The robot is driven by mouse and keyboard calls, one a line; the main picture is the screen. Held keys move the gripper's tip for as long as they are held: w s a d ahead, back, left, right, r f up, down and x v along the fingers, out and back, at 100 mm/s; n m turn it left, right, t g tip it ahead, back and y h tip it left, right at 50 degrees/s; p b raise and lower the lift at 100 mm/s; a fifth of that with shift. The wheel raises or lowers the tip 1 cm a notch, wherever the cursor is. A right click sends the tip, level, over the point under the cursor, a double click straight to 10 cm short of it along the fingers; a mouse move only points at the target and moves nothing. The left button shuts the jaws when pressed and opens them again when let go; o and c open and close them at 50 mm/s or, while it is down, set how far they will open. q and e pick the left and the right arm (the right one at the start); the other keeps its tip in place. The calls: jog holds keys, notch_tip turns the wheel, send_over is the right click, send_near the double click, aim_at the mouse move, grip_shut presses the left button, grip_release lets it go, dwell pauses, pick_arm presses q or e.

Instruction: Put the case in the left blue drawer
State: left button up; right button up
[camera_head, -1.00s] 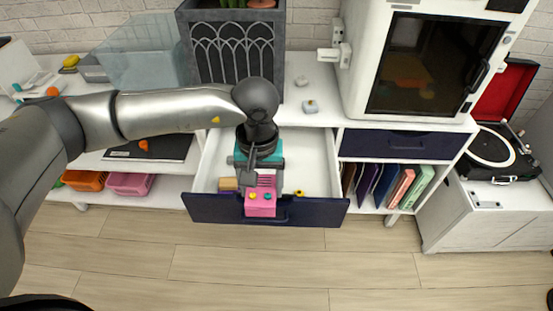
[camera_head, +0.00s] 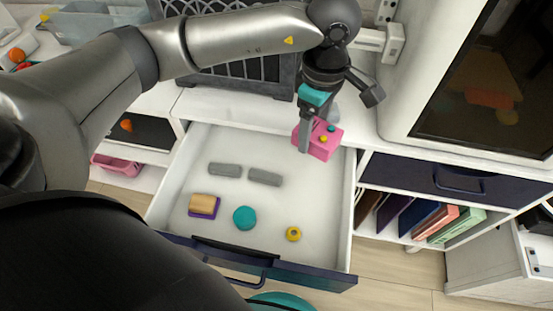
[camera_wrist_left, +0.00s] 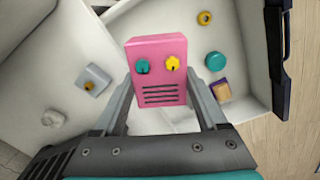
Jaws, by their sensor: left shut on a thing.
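The case is a pink box (camera_head: 318,143) with a teal and a yellow knob. My left gripper (camera_head: 308,128) is shut on it, over the back right part of the open left blue drawer (camera_head: 320,279). I cannot tell whether the case touches the drawer or hangs above it. In the left wrist view the case (camera_wrist_left: 158,65) sits between the two fingers (camera_wrist_left: 163,95), its slotted, knobbed face towards the camera. My right gripper is not in view.
A closed blue drawer (camera_head: 460,178) is to the right. A white cabinet (camera_head: 415,80) stands above.

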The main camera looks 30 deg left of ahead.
pick_arm(q)
jog(key=shift+w+f, duration=0.2)
jog(key=shift+f, duration=0.15)
notch_tip(320, 180, down, 3)
jog(key=shift+s+f+b, duration=0.1)
jog(key=shift+f+b, duration=0.1)
jog(key=shift+b, duration=0.35)
jog(key=b, duration=0.3)
send_over(304, 188)
notch_tip(304, 188, down, 11)
jog(key=shift+s+f, duration=0.1)
jog(key=shift+f+b, duration=0.6)
jog(key=shift+f, duration=1.75)
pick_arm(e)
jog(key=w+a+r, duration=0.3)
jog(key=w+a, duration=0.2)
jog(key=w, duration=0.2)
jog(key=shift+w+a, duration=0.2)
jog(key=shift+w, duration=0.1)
pick_arm(q)
jog(key=shift+f, duration=0.1)
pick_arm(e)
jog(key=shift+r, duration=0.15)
pick_arm(q)
jog(key=o, duration=1.3)
jog(key=shift+o, duration=0.2)
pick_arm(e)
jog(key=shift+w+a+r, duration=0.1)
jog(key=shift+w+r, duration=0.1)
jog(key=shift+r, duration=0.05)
